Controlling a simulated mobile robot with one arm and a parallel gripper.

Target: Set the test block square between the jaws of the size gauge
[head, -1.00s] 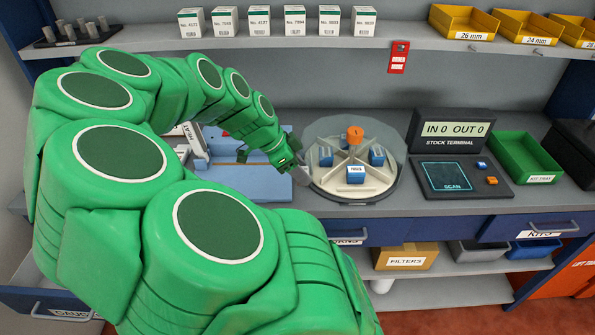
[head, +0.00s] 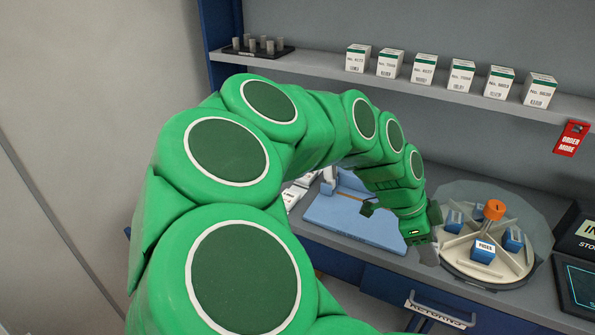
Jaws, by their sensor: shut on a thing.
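My gripper (head: 421,240) is at the end of the green arm, low over the counter between a light blue fixture and the round carousel. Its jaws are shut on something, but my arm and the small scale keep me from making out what. A grey piece (head: 428,256) shows at the gripper's tip; I cannot tell if it is a finger or the held thing. The light blue fixture (head: 350,217) lies left of the gripper, with a pale upright part at its back, partly behind my arm. I cannot tell if it is the size gauge. No test block is clearly visible.
The carousel (head: 458,262) with an orange knob (head: 494,209) and blue boxes (head: 483,251) stands close right of my gripper. The terminal (head: 575,285) is at the right edge. White boxes (head: 424,69) and a tray of grey pegs (head: 258,52) stand on the shelf above.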

